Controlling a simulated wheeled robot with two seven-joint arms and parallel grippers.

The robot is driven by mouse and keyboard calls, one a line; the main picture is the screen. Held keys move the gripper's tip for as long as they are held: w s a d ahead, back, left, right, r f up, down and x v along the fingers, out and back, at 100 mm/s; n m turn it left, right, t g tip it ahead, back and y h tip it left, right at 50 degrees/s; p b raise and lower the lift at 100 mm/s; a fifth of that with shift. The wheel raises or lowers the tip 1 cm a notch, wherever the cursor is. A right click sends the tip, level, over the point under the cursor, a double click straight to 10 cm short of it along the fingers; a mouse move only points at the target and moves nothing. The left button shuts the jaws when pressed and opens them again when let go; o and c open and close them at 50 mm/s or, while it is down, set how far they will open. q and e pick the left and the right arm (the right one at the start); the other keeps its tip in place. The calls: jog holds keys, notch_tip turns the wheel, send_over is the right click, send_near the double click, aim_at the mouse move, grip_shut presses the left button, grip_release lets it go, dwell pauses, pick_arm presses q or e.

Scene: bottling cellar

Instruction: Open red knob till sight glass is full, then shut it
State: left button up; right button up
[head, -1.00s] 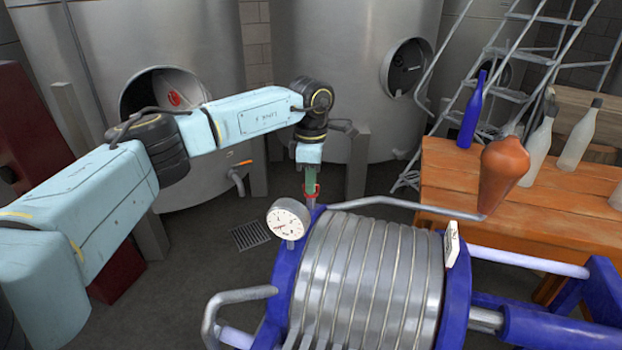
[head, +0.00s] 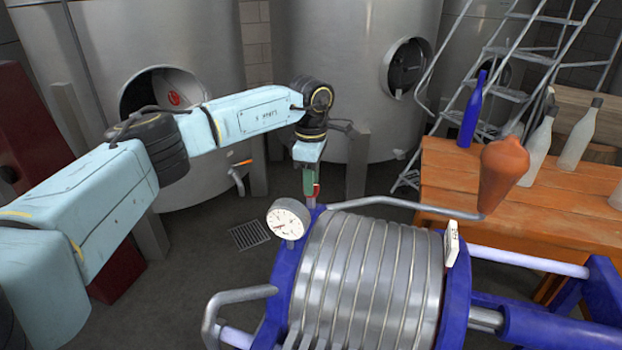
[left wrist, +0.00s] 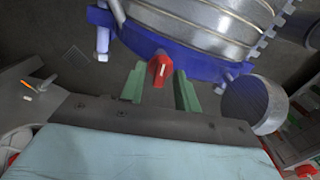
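The red knob (head: 316,190) sits at the far left corner of the blue-framed plate filter (head: 276,290), below my left gripper (head: 311,184). In the left wrist view the red knob (left wrist: 160,70) has a white mark on its face. It lies between the two green fingertips of my left gripper (left wrist: 160,86), which appear to touch its sides. My right gripper is not in view.
A dial gauge (head: 288,219) stands close to the knob. An orange wooden table (head: 450,185) with a blue bottle (head: 472,112) and pale bottles stands right. Steel tanks (head: 350,60) fill the back.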

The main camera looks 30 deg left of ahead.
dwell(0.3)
pick_arm(q)
notch_tip(320, 180, up, 13)
jog(key=shift+r+b, duration=0.15)
jog(key=shift+b, duration=0.4)
jog(key=shift+s, duration=0.1)
dwell(0.3)
